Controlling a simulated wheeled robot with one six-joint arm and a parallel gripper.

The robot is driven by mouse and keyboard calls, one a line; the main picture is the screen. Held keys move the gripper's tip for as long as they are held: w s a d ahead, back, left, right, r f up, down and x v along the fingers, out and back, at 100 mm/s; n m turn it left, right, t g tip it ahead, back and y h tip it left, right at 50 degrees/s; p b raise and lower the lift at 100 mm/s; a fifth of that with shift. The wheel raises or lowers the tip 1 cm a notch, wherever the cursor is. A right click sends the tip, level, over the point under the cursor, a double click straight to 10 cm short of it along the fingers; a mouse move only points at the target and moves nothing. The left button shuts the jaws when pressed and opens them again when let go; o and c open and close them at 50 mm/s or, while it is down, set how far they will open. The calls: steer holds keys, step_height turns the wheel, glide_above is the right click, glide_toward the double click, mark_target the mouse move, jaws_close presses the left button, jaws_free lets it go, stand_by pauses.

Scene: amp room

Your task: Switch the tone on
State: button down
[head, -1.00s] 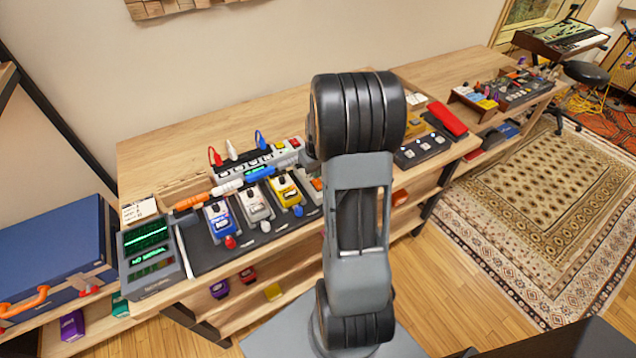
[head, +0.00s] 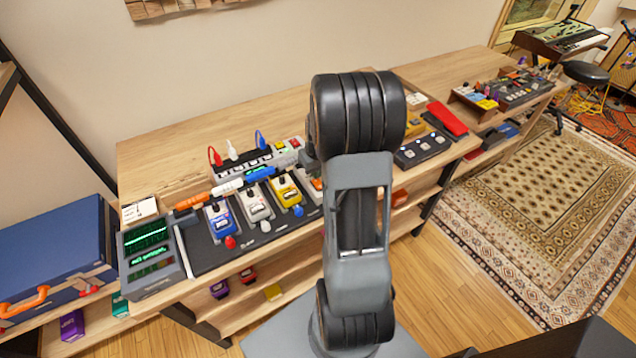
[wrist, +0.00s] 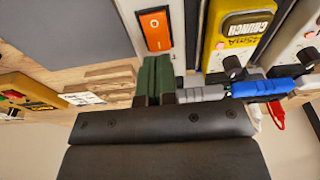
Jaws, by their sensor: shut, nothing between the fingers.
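An orange rocker switch marked O and I (wrist: 156,30) is near the top middle of the wrist view. It shows partly beside my arm in the head view (head: 316,184). My gripper (wrist: 155,62) is shut and empty, its green fingertips close to the switch's lower edge. I cannot tell whether they touch it. In the head view my arm hides the fingers. A grey meter box (head: 151,262) at the bench's left end shows a green trace above and small green writing below, too small to read.
A yellow CRUNCH pedal (wrist: 234,32) is just right of the switch. Blue (head: 220,222), white and yellow pedals stand in a row on the dark board. Coloured plugs run behind them, near a power strip (head: 231,165). A wooden rack with pedals (head: 420,150) is to the right.

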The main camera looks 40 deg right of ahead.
steer(key=shift+f+b, duration=0.95)
steer(key=shift+f, duration=0.25)
stand_by(0.5)
steer(key=shift+r, duration=0.1)
steer(key=shift+r+p, duration=2.45)
steer(key=shift+r, duration=1)
